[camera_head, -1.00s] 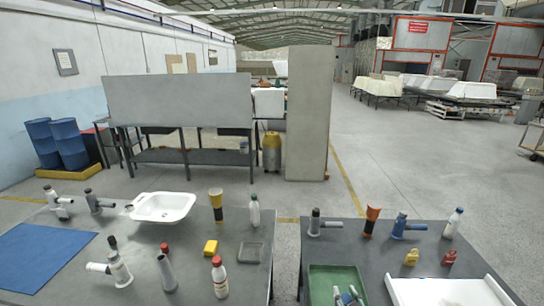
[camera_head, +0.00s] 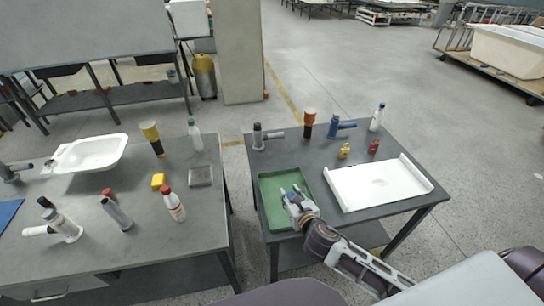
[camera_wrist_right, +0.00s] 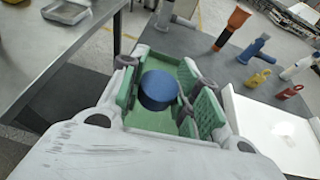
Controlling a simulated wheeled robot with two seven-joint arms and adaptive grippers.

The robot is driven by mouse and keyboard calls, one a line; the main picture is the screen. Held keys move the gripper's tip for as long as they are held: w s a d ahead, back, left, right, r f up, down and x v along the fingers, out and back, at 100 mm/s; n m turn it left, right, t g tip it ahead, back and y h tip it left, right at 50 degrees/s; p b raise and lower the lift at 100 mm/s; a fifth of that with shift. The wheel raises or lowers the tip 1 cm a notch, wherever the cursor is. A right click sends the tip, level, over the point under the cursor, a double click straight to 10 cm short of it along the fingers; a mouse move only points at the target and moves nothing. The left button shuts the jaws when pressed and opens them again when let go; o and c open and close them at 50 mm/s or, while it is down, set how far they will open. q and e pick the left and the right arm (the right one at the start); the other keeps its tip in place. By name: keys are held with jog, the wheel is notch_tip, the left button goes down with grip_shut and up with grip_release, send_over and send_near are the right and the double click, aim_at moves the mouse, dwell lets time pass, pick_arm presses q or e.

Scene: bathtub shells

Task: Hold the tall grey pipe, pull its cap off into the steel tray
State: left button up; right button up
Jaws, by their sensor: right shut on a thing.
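My right gripper (camera_head: 291,194) is over the green tray (camera_head: 271,215) on the right table. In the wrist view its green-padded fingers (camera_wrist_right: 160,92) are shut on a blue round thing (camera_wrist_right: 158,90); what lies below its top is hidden. Another grey pipe with a side branch (camera_head: 259,137) stands at the right table's back left corner. The small steel tray (camera_head: 200,176) lies at the left table's right side. My left gripper is out of view.
A white sink (camera_head: 92,152), yellow-black torch (camera_head: 152,138), yellow block (camera_head: 158,181) and bottles (camera_head: 173,204) are on the left table. The right table holds a white panel (camera_head: 380,183), orange torch (camera_head: 309,122) and blue pipe (camera_head: 341,128). A gap separates the tables.

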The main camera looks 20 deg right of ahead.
jog(key=shift+r, duration=0.1)
jog(key=a+r+n+g+y, duration=0.1)
jog(key=a+r+n+y, duration=0.3)
jog(key=a+r, duration=0.3)
jog(key=s+a+r+n+g+y, duration=0.1)
jog(key=a+r+n+y, duration=0.3)
jog(key=a+r, duration=0.4)
jog(key=shift+r+g+y, duration=0.5)
jog(key=shift+r+g, duration=0.1)
jog(key=shift+r, duration=2.6)
jog(key=shift+w+a+r, duration=0.1)
jog(key=w+a+r+m+t+h, duration=0.3)
jog(key=w+a+r+m+h, duration=0.2)
jog(key=m+h, duration=0.3)
jog(key=shift+w+a+r+h, duration=0.35)
jog(key=shift+w+a+h, duration=0.15)
jog(key=shift+w+a, duration=0.35)
jog(key=shift+w+r, duration=0.1)
dwell(0.6)
